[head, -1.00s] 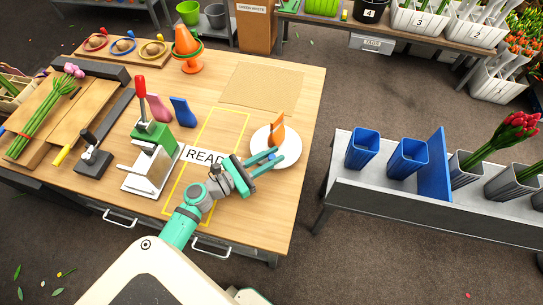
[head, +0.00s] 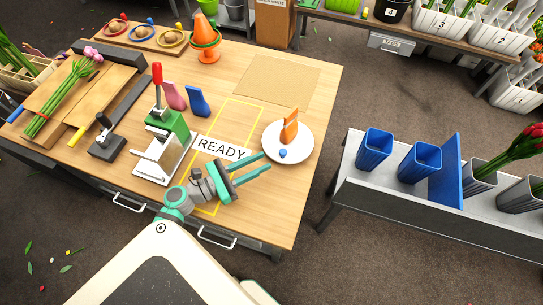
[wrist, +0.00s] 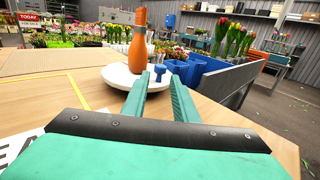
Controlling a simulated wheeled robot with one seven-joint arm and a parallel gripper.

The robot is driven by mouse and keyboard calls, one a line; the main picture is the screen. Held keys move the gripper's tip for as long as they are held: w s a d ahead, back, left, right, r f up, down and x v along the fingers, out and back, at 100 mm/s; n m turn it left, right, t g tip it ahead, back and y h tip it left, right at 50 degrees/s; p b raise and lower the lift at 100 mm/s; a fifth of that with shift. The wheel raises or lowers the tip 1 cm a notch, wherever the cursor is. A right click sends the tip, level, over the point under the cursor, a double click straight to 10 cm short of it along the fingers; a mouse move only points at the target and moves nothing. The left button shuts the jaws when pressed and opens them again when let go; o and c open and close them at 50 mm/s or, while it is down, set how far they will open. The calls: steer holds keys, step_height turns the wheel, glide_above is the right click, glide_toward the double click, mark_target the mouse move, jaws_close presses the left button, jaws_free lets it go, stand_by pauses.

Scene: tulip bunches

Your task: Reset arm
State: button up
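My gripper (head: 262,169) is over the front right part of the wooden table (head: 275,215), with its two green fingers apart and nothing between them. It also shows in the wrist view (wrist: 160,95), fingers pointing toward a white plate (wrist: 118,78). The plate (head: 299,155) lies on the table beyond the fingertips. An orange object (head: 289,128) stands upright on it, and a small blue piece (head: 283,154) is beside that. The READY label (head: 222,149) lies just behind my gripper.
A green press with a red handle (head: 157,75) stands left of my gripper. Pink-tipped stems (head: 60,98) lie on a board at the left. A grey bench with blue bins (head: 374,150) stands to the right, across a gap. A brown mat (head: 277,78) lies bare at the back.

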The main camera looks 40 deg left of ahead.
steer(key=shift+v, duration=0.85)
steer(key=shift+s+a, duration=0.1)
steer(key=shift+s, duration=0.15)
